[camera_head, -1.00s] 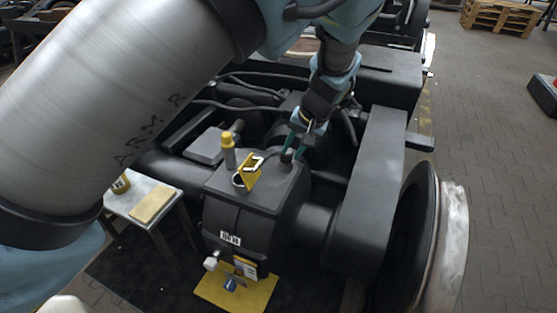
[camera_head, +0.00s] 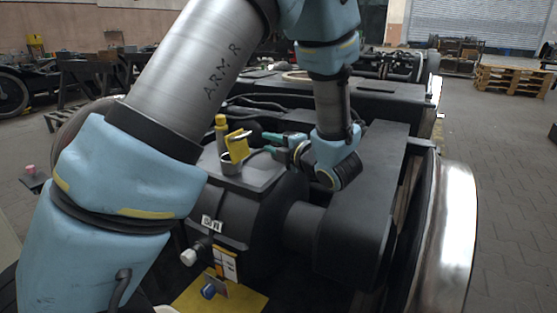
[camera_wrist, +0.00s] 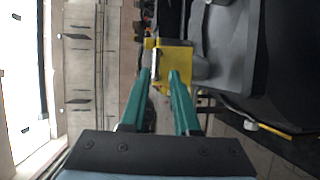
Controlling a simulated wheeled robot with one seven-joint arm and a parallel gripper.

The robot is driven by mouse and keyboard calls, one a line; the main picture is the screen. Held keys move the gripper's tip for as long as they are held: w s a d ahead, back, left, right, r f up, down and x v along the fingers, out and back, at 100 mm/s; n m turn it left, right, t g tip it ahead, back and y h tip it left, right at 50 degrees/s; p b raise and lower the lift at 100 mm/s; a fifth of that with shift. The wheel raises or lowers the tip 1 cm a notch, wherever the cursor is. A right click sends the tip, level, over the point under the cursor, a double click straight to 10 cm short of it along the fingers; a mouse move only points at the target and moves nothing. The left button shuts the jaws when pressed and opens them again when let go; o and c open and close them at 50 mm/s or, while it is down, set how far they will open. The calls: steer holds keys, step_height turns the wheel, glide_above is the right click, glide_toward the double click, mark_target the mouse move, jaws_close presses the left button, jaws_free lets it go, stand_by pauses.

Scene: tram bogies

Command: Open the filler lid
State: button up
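The filler lid is a yellow flap (camera_head: 237,146) on the grey filler neck (camera_head: 231,167), on top of the dark gearbox housing (camera_head: 262,176). It stands steeply tilted up from the neck. My gripper (camera_head: 268,143) comes in from the right, its green fingers pointing left towards the lid, just above the housing top. In the wrist view the fingers (camera_wrist: 159,76) are apart, with the yellow lid (camera_wrist: 178,62) at and beyond their tips. A pale metal edge or bar shows on the lid's left. I cannot tell whether a finger touches it.
A yellow-capped post (camera_head: 221,132) stands right behind the lid. A large dark casing (camera_head: 365,190) and a shiny wheel (camera_head: 455,230) lie to the right. A yellow plate (camera_head: 225,301) is below the housing. Open paved floor is at far right.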

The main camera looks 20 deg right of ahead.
mark_target(247, 136)
steer(key=shift+n+y, duration=0.3)
steer(key=shift+y, duration=0.2)
steer(key=x, duration=0.7)
steer(key=a+b+x, duration=0.1)
steer(key=x, duration=0.2)
steer(key=shift+a+r, duration=0.15)
jaws_close()
stand_by(0.8)
